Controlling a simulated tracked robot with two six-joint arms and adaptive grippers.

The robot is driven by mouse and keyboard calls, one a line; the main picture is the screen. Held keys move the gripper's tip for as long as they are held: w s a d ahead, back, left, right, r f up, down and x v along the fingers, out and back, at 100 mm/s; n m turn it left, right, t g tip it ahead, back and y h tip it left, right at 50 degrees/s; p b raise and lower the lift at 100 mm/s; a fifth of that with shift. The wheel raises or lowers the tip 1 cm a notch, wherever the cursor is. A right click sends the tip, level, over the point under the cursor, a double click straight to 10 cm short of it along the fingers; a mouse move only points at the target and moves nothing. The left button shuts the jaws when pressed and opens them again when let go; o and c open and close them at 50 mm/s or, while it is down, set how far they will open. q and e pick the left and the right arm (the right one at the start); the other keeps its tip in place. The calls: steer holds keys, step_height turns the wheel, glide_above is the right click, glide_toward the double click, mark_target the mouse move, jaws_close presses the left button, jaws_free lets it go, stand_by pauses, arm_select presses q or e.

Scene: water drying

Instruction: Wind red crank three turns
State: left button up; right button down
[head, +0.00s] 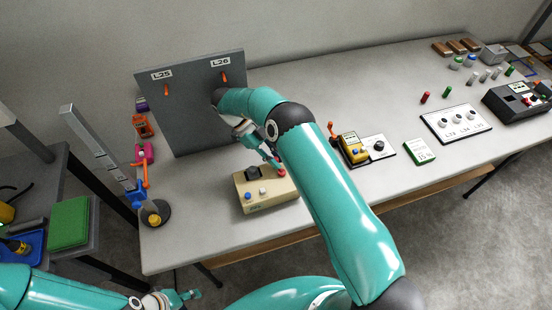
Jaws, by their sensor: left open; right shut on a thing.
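A beige box (265,196) stands near the table's front edge, with a red part (282,172) at its right rear that I take for the red crank. A black block and blue and white buttons are also on its top. My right gripper (274,163) reaches down to the red part from behind and is shut on it; the arm hides some of the contact. My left gripper (180,297) is open and empty, low at the front left, away from the table top.
A grey upright panel (195,110) stands behind the box. A post stand with an orange handle (140,175) is to the left. A yellow device (353,147) with an orange-red lever and a green block (419,152) are to the right. The table front is clear.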

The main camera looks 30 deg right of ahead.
steer(key=c, duration=1.1)
jaws_free()
